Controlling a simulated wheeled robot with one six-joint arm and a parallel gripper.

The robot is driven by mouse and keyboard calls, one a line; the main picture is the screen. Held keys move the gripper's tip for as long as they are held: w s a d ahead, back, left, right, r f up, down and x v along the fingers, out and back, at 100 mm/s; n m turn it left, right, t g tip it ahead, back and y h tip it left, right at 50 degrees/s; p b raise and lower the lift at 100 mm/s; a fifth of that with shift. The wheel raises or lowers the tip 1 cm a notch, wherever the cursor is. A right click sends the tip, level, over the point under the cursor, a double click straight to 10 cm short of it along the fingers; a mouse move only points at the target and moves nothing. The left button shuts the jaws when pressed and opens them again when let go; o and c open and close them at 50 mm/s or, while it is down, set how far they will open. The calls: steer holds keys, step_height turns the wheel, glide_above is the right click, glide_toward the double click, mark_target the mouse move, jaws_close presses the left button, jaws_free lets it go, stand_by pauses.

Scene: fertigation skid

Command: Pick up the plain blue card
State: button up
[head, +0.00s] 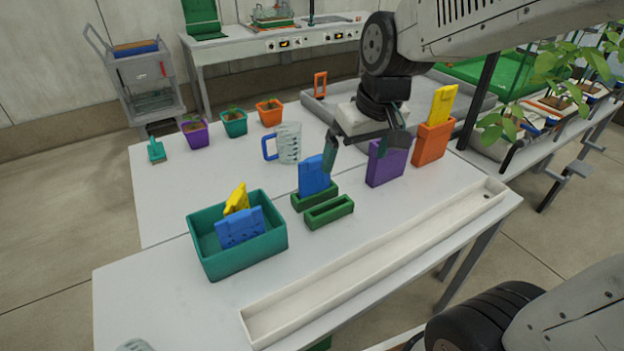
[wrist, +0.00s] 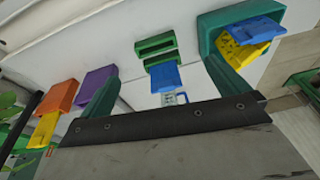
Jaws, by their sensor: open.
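A blue card (head: 314,174) with a plain-looking face stands upright in a green slotted holder (head: 313,199) near the middle of the table. In the wrist view the blue card (wrist: 165,78) shows between my two fingers, farther off. My gripper (head: 362,150) is open and empty, above and to the right of the card in the head view, apart from it. Another blue card (head: 240,227), with marks and a notched top, leans in a teal bin (head: 240,262) beside a yellow card (head: 237,199).
An empty green holder (head: 329,211) sits just in front of the card's holder. A measuring jug (head: 289,143) stands behind the card. Purple (head: 387,162) and orange (head: 433,142) boxes stand to the right; the orange one holds a yellow card (head: 441,103). A white trough (head: 380,259) runs along the front.

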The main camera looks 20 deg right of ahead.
steer(key=t, duration=0.2)
glide_above(316, 169)
steer(key=s, duration=0.2)
steer(key=shift+n, duration=0.4)
steer(key=f, duration=1)
steer(key=shift+w+d+f, duration=0.1)
steer(key=shift+d+f, duration=0.1)
steer(key=shift+f, duration=0.05)
steer(key=x, duration=0.8)
steer(key=shift+d+f, duration=0.15)
steer(key=shift+f, duration=0.2)
steer(key=c, duration=0.7)
